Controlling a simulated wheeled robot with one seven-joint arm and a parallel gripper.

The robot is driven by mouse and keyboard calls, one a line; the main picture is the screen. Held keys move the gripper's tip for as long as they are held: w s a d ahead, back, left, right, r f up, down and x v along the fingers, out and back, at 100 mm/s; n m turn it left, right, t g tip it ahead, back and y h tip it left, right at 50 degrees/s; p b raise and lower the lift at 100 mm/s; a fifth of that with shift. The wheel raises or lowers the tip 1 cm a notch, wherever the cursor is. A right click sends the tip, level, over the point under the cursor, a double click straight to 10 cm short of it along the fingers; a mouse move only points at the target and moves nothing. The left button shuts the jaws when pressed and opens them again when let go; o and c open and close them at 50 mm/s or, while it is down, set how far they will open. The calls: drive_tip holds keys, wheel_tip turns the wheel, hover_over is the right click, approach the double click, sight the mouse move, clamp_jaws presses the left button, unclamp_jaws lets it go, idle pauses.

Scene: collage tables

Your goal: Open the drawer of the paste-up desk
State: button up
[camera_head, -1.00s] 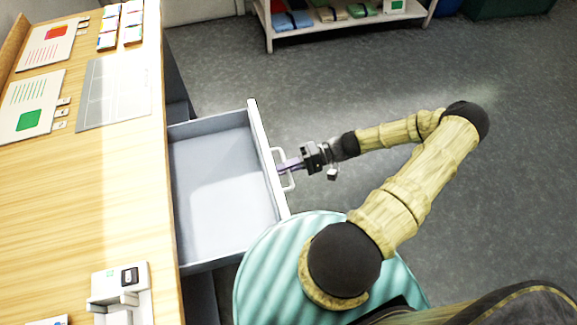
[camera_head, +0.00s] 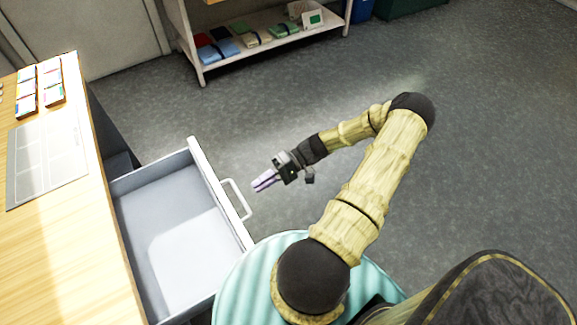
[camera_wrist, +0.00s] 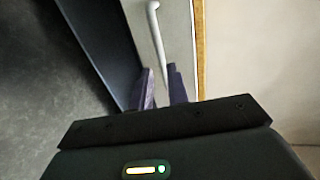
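The paste-up desk (camera_head: 75,255) has a light wooden top and stands at the left in the head view. Its grey drawer (camera_head: 150,195) is pulled well out, and its inside looks empty. The white bar handle (camera_head: 238,200) is on the drawer's front face. My gripper (camera_head: 256,185) is just right of the handle, apart from it, with its purple fingers slightly spread and nothing between them. In the wrist view, the handle (camera_wrist: 158,40) lies beyond the fingertips, and a gap shows between the fingers (camera_wrist: 162,80).
A white shelf (camera_head: 265,43) with folded coloured items stands at the back. Cards (camera_head: 52,80) and a grey sheet (camera_head: 45,155) lie on the desk top. The grey floor right of the drawer is clear.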

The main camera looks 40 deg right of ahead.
drive_tip(key=v, duration=0.9)
drive_tip(key=shift+s+d+b, duration=0.25)
drive_tip(key=shift+d+b, duration=0.05)
drive_tip(key=shift+d, duration=0.1)
drive_tip(key=s+a+r+n+h, duration=0.1)
drive_tip(key=a+r+h, duration=0.7)
drive_tip(key=a, duration=0.3)
drive_tip(key=a+r+n+h, duration=0.1)
drive_tip(key=a+r+h, duration=0.65)
drive_tip(key=a, duration=0.35)
wheel_tip(320, 180, up, 16)
drive_tip(key=p, duration=1.5)
drive_tip(key=shift+s+r, duration=0.25)
drive_tip(key=shift+s, duration=0.1)
